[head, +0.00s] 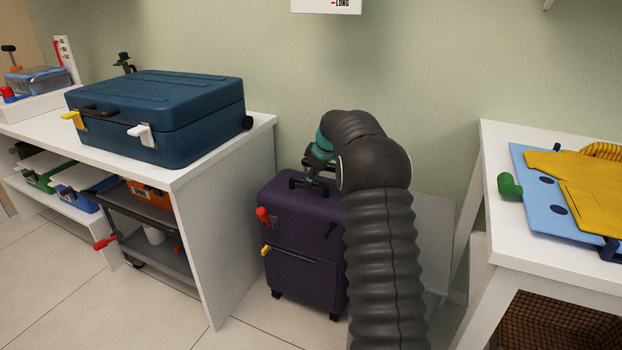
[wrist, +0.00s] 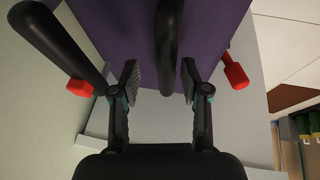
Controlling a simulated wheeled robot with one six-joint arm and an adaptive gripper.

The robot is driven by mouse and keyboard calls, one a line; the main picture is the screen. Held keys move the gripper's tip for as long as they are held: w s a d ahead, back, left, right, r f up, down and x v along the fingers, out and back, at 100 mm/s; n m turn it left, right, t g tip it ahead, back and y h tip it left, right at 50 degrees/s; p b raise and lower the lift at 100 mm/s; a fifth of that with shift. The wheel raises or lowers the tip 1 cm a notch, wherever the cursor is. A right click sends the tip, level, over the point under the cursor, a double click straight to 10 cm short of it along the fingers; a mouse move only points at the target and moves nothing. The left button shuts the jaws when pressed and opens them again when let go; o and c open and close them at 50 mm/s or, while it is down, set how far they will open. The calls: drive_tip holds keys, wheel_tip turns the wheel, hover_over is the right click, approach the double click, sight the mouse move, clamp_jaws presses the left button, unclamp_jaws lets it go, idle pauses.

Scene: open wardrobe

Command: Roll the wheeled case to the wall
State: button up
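The wheeled case (head: 300,240) is purple with dark wheels and stands upright on the floor, between the left white bench and the right white table. It has a red lever and a yellow-ended latch on its front, and a black top handle (head: 296,183). My gripper (head: 309,172) is just above the top of the case, at the handle. In the wrist view, my gripper (wrist: 160,84) is open, with its two fingers apart on either side of the black handle (wrist: 168,45), and neither finger visibly touches it. The purple case (wrist: 205,30) lies beyond. My arm hides the case's right side.
A blue case (head: 165,115) lies on the left bench (head: 225,235), whose end panel stands close to the purple case. A grey panel (head: 432,235) is right of my arm. The tiled floor in front is clear.

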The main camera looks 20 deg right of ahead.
drive_tip(key=shift+a, duration=0.1)
drive_tip(key=v, duration=1.2)
idle(0.4)
drive_tip(key=s+a+f+m+g, duration=0.1)
drive_tip(key=s+f+m+g, duration=0.1)
drive_tip(key=s+f+m, duration=0.5)
drive_tip(key=s+a+r+t, duration=0.1)
drive_tip(key=s+a, duration=0.4)
drive_tip(key=s, duration=0.7)
drive_tip(key=s+a+r+m+t+h, duration=0.1)
drive_tip(key=s+a, duration=0.5)
drive_tip(key=s, duration=0.7)
drive_tip(key=s+a+r+m, duration=0.1)
drive_tip(key=s+a+r, duration=0.2)
drive_tip(key=s, duration=1)
drive_tip(key=shift+a+t+h, duration=0.3)
drive_tip(key=shift+a+t, duration=0.1)
drive_tip(key=shift+a, duration=0.85)
